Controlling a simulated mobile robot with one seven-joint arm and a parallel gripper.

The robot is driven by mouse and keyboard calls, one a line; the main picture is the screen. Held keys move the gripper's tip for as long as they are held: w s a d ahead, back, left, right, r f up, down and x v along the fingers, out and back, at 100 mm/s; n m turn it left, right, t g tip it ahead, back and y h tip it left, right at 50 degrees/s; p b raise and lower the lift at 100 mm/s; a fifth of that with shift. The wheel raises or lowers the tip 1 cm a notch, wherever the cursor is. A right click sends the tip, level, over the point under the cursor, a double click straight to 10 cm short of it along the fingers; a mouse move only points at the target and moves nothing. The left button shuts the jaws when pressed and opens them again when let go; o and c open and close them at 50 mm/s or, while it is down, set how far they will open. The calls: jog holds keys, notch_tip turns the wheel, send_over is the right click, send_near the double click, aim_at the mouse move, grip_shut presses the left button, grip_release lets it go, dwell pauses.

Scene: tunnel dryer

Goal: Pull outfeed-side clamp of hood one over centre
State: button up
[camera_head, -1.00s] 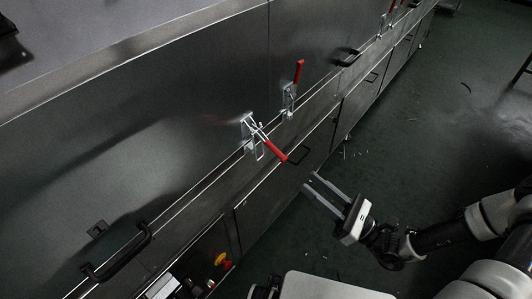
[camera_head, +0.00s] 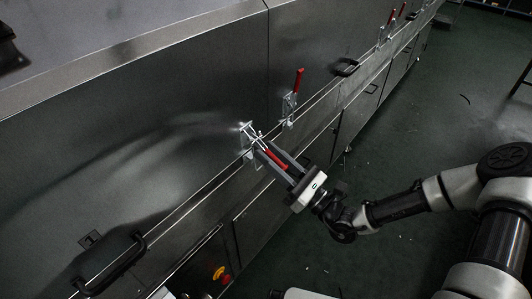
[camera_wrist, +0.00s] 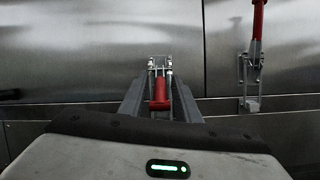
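The clamp (camera_head: 247,137) on the near hood panel, just left of the panel seam, has a metal bracket and a red handle (camera_head: 273,156) sticking outward and down. My gripper (camera_head: 263,153) reaches to this clamp with one finger on each side of the handle. In the wrist view, the red handle (camera_wrist: 160,93) stands between the two grey fingers, with gaps visible on both sides. The gripper (camera_wrist: 160,84) is open around it, not closed on it.
A second clamp (camera_head: 289,105) right of the seam has its red handle upright; it also shows in the wrist view (camera_wrist: 250,65). A black grab handle (camera_head: 112,264) is at lower left, another (camera_head: 346,67) farther along. An emergency stop (camera_head: 219,272) sits below. The floor (camera_head: 430,120) at right is mostly clear.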

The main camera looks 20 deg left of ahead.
jog(key=shift+x, duration=0.85)
grip_shut()
